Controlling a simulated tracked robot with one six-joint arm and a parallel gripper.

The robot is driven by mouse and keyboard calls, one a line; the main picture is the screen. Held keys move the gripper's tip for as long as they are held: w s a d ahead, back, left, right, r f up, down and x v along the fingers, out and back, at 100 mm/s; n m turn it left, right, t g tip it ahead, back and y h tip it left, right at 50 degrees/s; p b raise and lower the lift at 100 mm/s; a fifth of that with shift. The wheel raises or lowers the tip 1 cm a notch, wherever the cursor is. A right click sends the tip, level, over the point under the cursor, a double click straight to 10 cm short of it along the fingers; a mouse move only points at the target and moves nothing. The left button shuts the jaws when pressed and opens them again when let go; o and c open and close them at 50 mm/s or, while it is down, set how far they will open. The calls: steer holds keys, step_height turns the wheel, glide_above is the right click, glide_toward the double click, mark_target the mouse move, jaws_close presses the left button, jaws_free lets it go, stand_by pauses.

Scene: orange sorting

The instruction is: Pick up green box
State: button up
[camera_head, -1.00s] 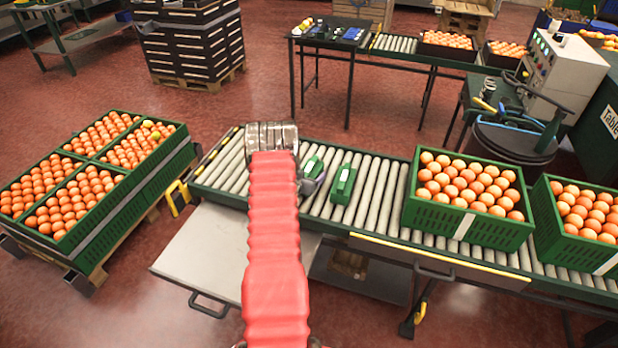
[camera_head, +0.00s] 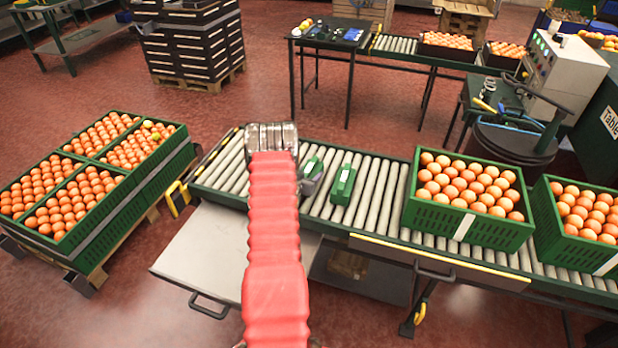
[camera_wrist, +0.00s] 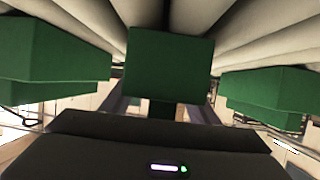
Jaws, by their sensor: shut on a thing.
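Two small green boxes show on the roller conveyor in the head view. One green box (camera_head: 313,165) is at my gripper, just right of my red arm, and partly hidden by the gripper. The other green box (camera_head: 343,184) lies apart to its right. In the wrist view a green box (camera_wrist: 170,62) is in the middle, between the fingers of my gripper (camera_wrist: 165,107), which is shut on it. Rollers show right behind it, and I cannot tell whether it is lifted. Further green shapes flank it at left (camera_wrist: 50,62) and right (camera_wrist: 265,90).
The roller conveyor (camera_head: 385,195) runs left to right. Two green crates of orange round items, one crate (camera_head: 460,222) and another (camera_head: 590,235), stand on its right part. Stacked crates (camera_head: 135,190) stand on a pallet at left. Rollers between the loose box and the crates are clear.

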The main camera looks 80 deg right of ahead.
steer(key=shift+r, duration=0.15)
step_height(320, 180, up, 10)
steer(key=shift+f, duration=0.1)
stand_by(0.5)
stand_by(0.4)
